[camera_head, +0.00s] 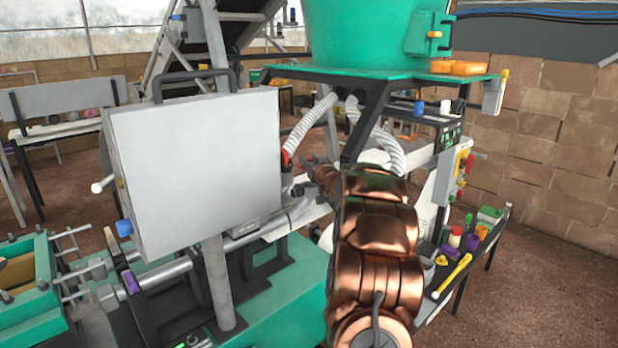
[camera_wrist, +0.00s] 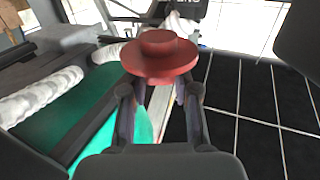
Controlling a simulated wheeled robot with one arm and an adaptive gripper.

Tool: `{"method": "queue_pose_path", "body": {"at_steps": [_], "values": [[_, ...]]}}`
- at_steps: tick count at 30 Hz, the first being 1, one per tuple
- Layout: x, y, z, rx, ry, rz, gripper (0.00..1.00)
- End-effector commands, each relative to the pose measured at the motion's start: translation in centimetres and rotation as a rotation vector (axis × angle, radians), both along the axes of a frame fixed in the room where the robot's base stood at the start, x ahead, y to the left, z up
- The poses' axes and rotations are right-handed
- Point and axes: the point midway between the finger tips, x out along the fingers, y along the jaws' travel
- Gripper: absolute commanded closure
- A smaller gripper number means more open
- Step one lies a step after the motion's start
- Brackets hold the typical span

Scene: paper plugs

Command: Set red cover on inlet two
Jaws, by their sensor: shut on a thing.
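The red cover (camera_wrist: 160,55), a round disc with a raised knob on top, sits at the fingertips of my gripper (camera_wrist: 161,88) in the wrist view. My gripper is shut on it and holds it with the knob up. The cover hides what is directly behind it. In the head view my copper arm reaches toward the machine below the green hopper (camera_head: 365,45). A small red piece (camera_head: 285,157) shows there near a hose's lower end; I cannot tell whether it is the cover. I cannot make out inlet two in either view.
White ribbed hoses (camera_head: 312,124) hang under the hopper, and one lies at the left in the wrist view (camera_wrist: 40,97). A large grey panel (camera_head: 195,165) stands left of my arm. A side shelf with coloured parts and a yellow tool (camera_head: 452,275) is at the right.

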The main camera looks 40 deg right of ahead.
Motion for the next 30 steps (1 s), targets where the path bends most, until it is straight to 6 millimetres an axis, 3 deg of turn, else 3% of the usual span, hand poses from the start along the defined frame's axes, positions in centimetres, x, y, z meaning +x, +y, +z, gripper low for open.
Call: {"method": "queue_pose_path", "body": {"at_steps": [8,15,30], "values": [[-0.1,-0.1,-1.8,0.001,0.001,-0.002,0.99],[-0.1,-0.1,-4.8,0.003,0.002,-0.001,0.99],[0.0,-0.1,-5.4,0.0,0.0,-0.001,0.99]]}}
